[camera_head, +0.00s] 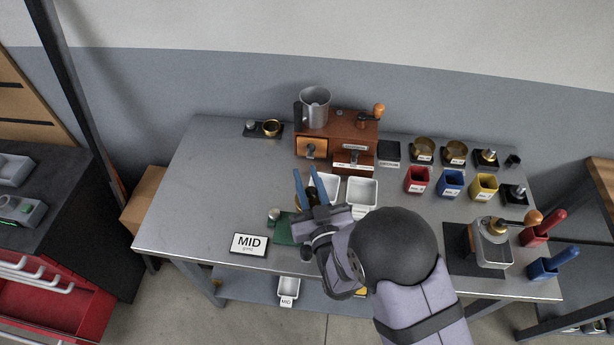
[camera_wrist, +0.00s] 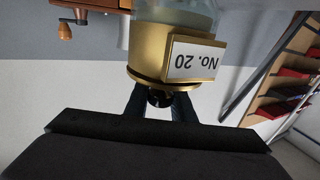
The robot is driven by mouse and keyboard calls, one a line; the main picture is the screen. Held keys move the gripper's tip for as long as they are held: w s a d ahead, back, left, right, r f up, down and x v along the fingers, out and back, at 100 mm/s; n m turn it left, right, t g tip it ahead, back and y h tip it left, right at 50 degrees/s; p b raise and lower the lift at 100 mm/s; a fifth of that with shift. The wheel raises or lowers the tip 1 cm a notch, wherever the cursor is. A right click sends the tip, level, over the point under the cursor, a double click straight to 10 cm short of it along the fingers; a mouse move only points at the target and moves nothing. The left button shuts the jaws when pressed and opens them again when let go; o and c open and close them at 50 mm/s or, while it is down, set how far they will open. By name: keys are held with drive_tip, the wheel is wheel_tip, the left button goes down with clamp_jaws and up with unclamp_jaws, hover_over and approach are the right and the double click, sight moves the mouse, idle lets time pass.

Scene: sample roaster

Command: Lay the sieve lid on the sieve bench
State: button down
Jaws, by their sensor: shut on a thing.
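My gripper (camera_head: 313,188) is over the front middle of the table, with its two blue fingers visible. In the wrist view, the fingers (camera_wrist: 160,106) are shut on the dark knob of the brass sieve lid (camera_wrist: 148,76). The lid appears to touch the brass sieve (camera_wrist: 150,45) labelled "No. 20", with a pale, clear-looking part beyond it. I cannot tell whether the lid is seated or lifted slightly. A green mat or base (camera_head: 285,231), perhaps the sieve bench, lies beneath and is partly hidden by my gripper. A small silver-topped jar (camera_head: 274,214) stands at its left.
White trays (camera_head: 362,192) lie just behind my gripper. A wooden grinder (camera_head: 340,140) bearing a metal jug (camera_head: 314,106) is at the back. Coloured cups (camera_head: 450,184) stand at right. The table's left part is clear.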

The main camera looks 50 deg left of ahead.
sight(313, 199)
drive_tip(key=shift+f, duration=0.2)
drive_tip(key=c, duration=1.5)
unclamp_jaws()
drive_tip(key=b+v, duration=0.1)
drive_tip(key=v, duration=0.1)
drive_tip(key=b+v, duration=0.2)
drive_tip(key=v, duration=0.1)
drive_tip(key=shift+d+f+b, duration=0.3)
drive_tip(key=shift+d+b, duration=0.05)
drive_tip(key=shift+b, duration=0.05)
drive_tip(key=shift+o, duration=0.5)
drive_tip(key=shift+v, duration=0.85)
